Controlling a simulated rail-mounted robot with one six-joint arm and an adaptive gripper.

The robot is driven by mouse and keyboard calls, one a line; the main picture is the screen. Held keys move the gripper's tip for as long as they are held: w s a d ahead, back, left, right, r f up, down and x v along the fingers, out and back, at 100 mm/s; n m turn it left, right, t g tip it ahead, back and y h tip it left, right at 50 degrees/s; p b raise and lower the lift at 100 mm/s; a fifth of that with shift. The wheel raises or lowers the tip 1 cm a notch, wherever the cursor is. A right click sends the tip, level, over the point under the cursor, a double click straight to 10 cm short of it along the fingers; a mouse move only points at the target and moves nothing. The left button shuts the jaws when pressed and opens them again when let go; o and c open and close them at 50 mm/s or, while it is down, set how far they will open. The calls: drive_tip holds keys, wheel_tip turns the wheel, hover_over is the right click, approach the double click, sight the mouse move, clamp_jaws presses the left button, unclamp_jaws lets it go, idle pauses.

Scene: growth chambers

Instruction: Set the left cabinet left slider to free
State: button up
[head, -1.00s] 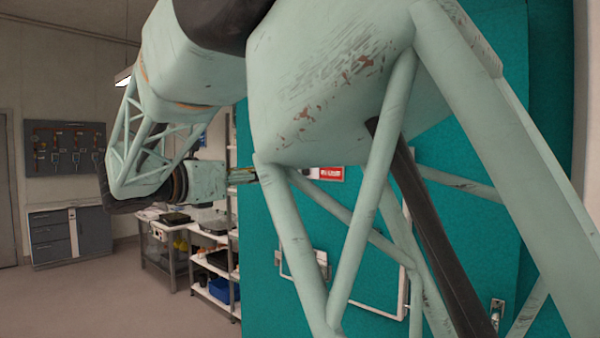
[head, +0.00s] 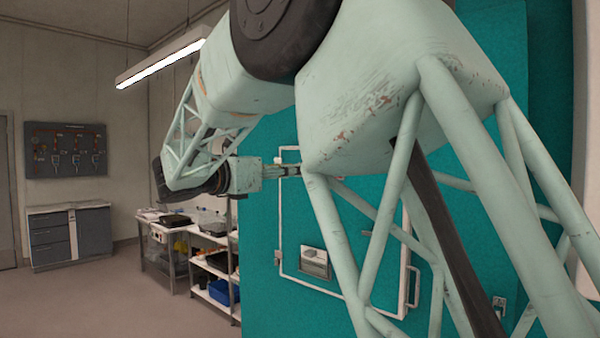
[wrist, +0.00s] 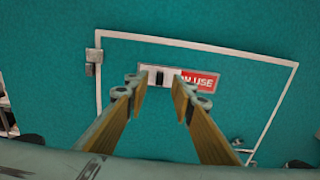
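The slider sign is on the teal cabinet door (wrist: 220,55). Its white plate (wrist: 172,69) has a small black tab (wrist: 160,77), and a red panel (wrist: 202,81) reads "USE" with the start of the wording covered. My gripper (wrist: 160,84) is open, its two fingers apart on either side of the tab, the right fingertip overlapping the red panel's left part. I cannot tell whether the fingers touch the plate.
A white frame line (head: 352,294) outlines the door, with a recessed box (head: 315,262) on it. A bench with shelves (head: 207,265) stands left of the cabinet. A grey drawer unit (head: 70,236) is at the far wall. Open floor (head: 95,300) lies at left.

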drive_tip(key=shift+x, duration=2.05)
clamp_jaws()
